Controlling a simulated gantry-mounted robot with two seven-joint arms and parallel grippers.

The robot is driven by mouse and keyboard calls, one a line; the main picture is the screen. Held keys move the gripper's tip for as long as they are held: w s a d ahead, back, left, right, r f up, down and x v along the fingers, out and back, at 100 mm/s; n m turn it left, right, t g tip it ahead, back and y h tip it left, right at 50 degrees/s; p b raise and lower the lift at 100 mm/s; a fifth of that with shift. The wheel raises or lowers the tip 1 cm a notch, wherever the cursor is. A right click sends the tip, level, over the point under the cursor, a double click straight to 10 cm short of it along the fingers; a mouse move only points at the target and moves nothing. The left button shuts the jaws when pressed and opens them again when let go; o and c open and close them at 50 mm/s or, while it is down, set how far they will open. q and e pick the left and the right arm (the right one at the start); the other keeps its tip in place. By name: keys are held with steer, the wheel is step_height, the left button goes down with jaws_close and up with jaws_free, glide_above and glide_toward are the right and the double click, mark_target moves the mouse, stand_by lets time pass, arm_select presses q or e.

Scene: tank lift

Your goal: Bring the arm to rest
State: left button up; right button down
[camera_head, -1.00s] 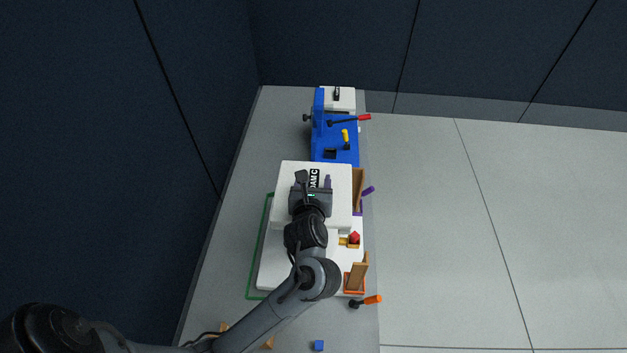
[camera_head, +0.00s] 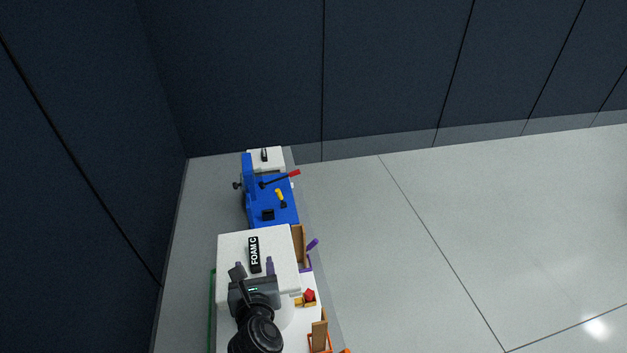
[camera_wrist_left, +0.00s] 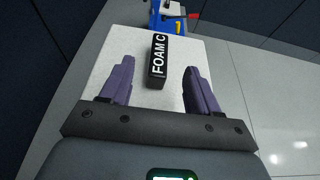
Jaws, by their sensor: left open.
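My left gripper (camera_head: 254,268) is over the white block (camera_head: 230,240) that bears a black label reading FOAM C (camera_head: 254,254). In the left wrist view its two purple-grey fingers (camera_wrist_left: 158,84) are spread apart with nothing between their tips. The black label (camera_wrist_left: 157,60) lies just beyond and between the fingertips, on the white block (camera_wrist_left: 110,65). I cannot tell how high the fingers are above the block. My left arm comes up from the bottom edge of the head view. My right gripper is in neither view.
A blue fixture (camera_head: 284,210) with red and yellow handles stands beyond the white block, with a small white block (camera_head: 277,158) behind it. A wooden piece (camera_head: 298,243), a purple handle (camera_head: 312,244) and a red piece (camera_head: 309,295) line the right side. Dark walls enclose the bench; open floor lies right.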

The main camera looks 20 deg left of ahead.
arm_select(q)
steer(key=m, duration=0.1)
steer(key=m+h, duration=0.1)
steer(key=m, duration=0.1)
steer(key=d+m+t, duration=0.1)
steer(key=shift+w+r+m+p, duration=0.15)
steer(key=shift+w+m+p, duration=0.15)
steer(key=shift+p, duration=0.1)
steer(key=s+d+f+m+g+h+p, duration=0.1)
steer(key=s+d+f+m+h, duration=0.2)
steer(key=m, duration=0.8)
steer(key=s+d+f+m+h, duration=0.1)
steer(key=d+f+m+h, duration=0.2)
steer(key=m, duration=0.7)
steer(key=s+f+m+g+h, duration=0.1)
steer(key=s+f+m+g, duration=0.3)
steer(key=s+m, duration=0.5)
steer(key=s+f+m+g+h, duration=0.1)
steer(key=s+f+m+g, duration=0.3)
steer(key=s+m, duration=0.55)
step_height(320, 180, up, 33)
steer(key=w+m+p, duration=0.1)
steer(key=w+p, duration=0.1)
steer(key=p, duration=3.1)
steer(key=shift+w, duration=0.2)
